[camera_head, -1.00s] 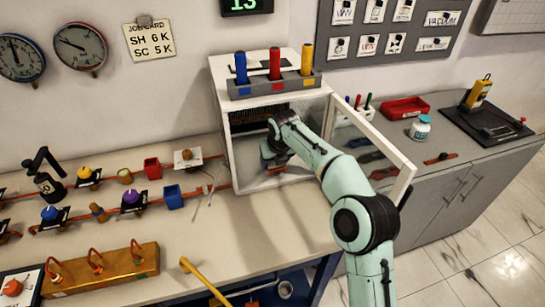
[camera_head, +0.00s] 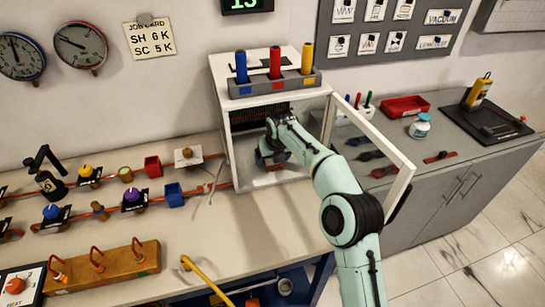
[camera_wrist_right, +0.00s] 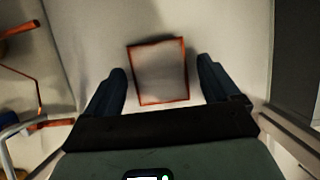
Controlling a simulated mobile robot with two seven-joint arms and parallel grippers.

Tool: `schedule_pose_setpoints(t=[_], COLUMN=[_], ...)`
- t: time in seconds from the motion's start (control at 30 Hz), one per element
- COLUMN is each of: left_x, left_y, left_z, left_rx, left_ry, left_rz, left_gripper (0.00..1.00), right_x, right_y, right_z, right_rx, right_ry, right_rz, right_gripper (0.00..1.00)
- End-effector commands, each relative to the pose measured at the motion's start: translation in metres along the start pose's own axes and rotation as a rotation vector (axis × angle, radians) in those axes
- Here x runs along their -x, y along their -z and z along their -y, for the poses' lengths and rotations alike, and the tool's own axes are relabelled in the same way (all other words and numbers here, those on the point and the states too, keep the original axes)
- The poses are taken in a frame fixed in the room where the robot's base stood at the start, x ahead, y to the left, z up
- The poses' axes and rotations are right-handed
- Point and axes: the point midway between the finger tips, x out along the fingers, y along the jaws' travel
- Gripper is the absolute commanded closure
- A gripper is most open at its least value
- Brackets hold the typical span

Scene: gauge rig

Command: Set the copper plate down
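The copper plate (camera_wrist_right: 160,72) shows in the right wrist view as a pale, shiny square with copper-coloured edges. It appears to lie flat on the white floor of the open box (camera_head: 227,140). My right gripper (camera_wrist_right: 160,88) is open, one dark finger on each side of the plate, with a narrow gap visible at both sides. In the head view my right gripper (camera_head: 270,158) is low inside the box, and the arm mostly hides the plate. My left gripper is not in view.
The box's door (camera_head: 398,190) stands open to the right, close beside my right arm. A rack (camera_head: 275,86) with blue, red and yellow handles sits on the box. Left of it are copper lines with valves, and a yellow bar (camera_head: 205,280) at the bench front.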

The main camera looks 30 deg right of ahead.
Motion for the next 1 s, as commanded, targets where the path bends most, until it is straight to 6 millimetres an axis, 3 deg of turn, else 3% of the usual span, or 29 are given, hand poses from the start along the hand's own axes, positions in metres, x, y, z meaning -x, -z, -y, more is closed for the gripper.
schedule_pose_setpoints(t=[0.13, 0.27, 1.0], left_x=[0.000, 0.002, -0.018], left_y=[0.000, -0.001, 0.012], left_z=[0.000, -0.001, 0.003], left_rx=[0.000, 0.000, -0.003], left_ry=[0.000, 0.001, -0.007], left_rz=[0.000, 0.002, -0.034], left_gripper=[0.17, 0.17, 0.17], right_x=[0.002, 0.016, 0.055], right_y=[-0.001, -0.002, 0.096], right_z=[0.000, 0.000, 0.000], right_rx=[0.000, 0.000, 0.001], right_ry=[0.000, 0.001, 0.002], right_rz=[0.001, 0.003, 0.001], right_gripper=[0.11, 0.11, 0.11])
